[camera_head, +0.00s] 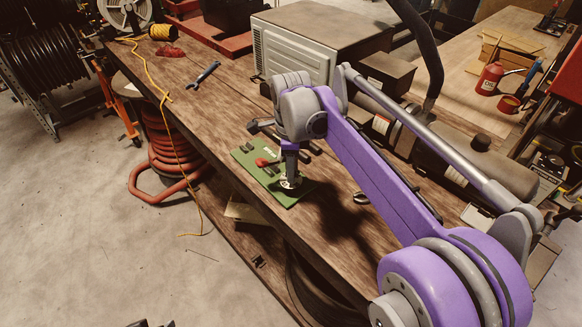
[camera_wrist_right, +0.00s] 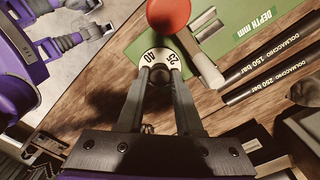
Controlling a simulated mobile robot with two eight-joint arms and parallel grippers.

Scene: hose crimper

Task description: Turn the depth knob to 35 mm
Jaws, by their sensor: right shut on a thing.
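A green panel (camera_head: 247,158) lies on the wooden bench; its label in the right wrist view (camera_wrist_right: 259,22) reads "DEPTH mm". The depth knob has a white dial (camera_wrist_right: 166,53) with the numbers 40 and 25 showing; the dial also shows in the head view (camera_head: 290,184). My right gripper (camera_wrist_right: 159,74) points down at the panel, shut on the dark knob at the dial's centre. The fingers hide much of the knob and the dial's near side. No pointer mark is readable. Only dark tips, probably my left gripper, show at the head view's bottom edge (camera_head: 150,323).
A wrench (camera_head: 203,75) lies farther back, near a grey machine housing (camera_head: 300,50).

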